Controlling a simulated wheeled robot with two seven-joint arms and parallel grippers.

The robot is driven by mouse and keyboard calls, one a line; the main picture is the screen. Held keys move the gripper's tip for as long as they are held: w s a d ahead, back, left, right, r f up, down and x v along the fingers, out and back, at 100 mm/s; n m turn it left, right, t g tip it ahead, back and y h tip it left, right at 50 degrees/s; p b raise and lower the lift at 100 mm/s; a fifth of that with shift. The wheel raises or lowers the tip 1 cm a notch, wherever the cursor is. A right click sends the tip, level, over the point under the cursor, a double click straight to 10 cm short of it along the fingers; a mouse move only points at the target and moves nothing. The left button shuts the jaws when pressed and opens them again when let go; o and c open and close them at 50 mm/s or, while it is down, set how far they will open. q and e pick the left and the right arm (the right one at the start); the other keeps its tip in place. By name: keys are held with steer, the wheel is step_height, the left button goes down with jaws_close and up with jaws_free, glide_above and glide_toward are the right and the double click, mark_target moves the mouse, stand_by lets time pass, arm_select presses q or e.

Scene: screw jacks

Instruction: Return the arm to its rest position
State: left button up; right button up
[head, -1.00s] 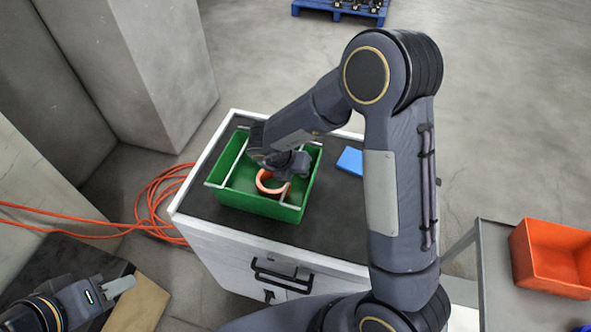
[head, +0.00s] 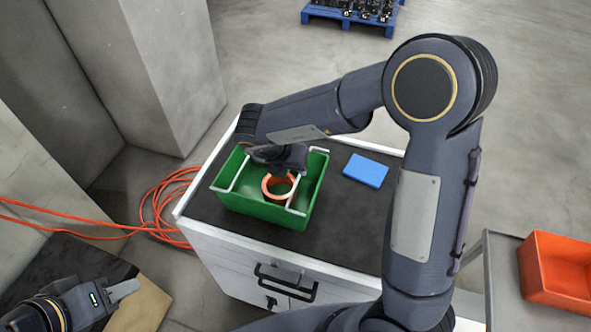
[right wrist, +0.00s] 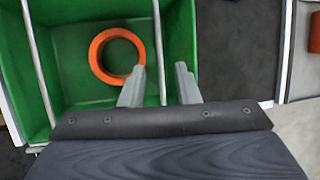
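My right gripper (head: 282,158) is above the green bin (head: 255,207) on the dark-topped cabinet. An orange ring (head: 266,188) lies in a compartment of the bin, partly hidden by the gripper in the head view. The ring also shows in the right wrist view (right wrist: 97,58), to the left of the fingers and apart from the bin's walls. My left gripper (head: 122,290) is at the lower left, away from the cabinet; its finger gap cannot be made out.
A blue block (head: 366,170) lies on the cabinet top (head: 335,215), right of the bin. An orange bin (head: 555,265) stands on a grey table at the right. Orange cable (head: 150,205) lies on the floor at the left. A blue pallet (head: 350,18) stands far back.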

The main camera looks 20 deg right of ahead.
stand_by(0.4)
steer(key=w+d+r+n+t+y, duration=0.2)
steer(key=w+r+n+t, duration=0.1)
steer(key=r+n+t, duration=0.3)
steer(key=w+d+r+n+t+y, duration=0.2)
steer(key=w+r+n+t, duration=0.1)
steer(key=r+n, duration=0.4)
steer(key=s+a+r+n+t+y+b, duration=0.1)
steer(key=s+a+r+n+t+y, duration=0.1)
steer(key=s+r+n+y, duration=0.55)
steer(key=s+d+f+n+g+h, duration=0.1)
steer(key=s+f+n+g, duration=0.2)
steer(key=s+f+n, duration=0.4)
steer(key=s+d+f+n+g+h+b, duration=0.1)
steer(key=s+f+n+g, duration=0.3)
steer(key=s+n, duration=0.9)
step_height(320, 180, down, 3)
steer(key=shift+s+d+r+n+g+h, duration=0.1)
steer(key=shift+s+d+n+g+h, duration=0.3)
steer(key=shift+h, duration=0.25)
